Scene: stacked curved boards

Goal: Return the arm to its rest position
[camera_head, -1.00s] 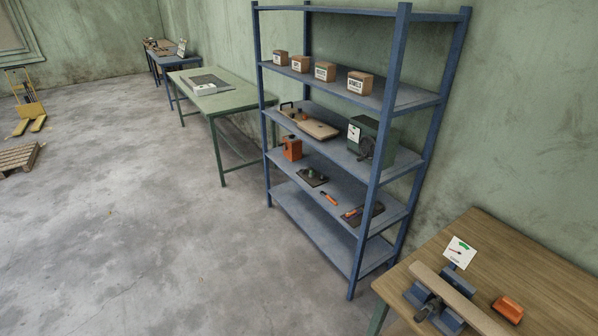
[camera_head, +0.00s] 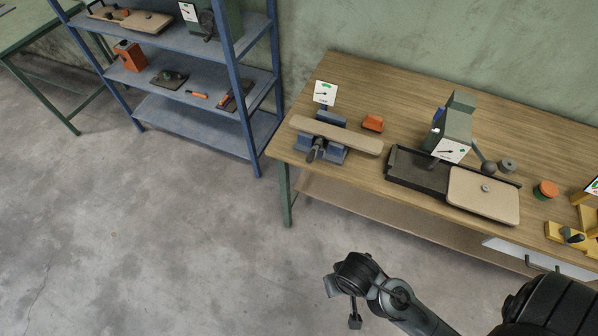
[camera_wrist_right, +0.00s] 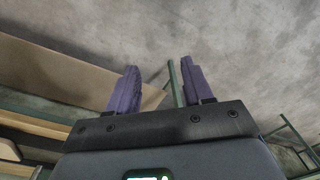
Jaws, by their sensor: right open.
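My right arm comes in from the lower right of the head view. Its gripper (camera_head: 342,304) is over the bare floor, in front of the wooden workbench (camera_head: 400,95) and apart from it. In the right wrist view the two purple fingers of the gripper (camera_wrist_right: 158,84) stand apart with nothing between them. My left gripper is not in view.
The workbench bears a vise with a board (camera_head: 335,135), an orange block (camera_head: 373,123) and a dark tray device with a pale board (camera_head: 484,193). A blue shelf unit (camera_head: 232,82) stands at the left. The floor (camera_head: 150,250) is clear.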

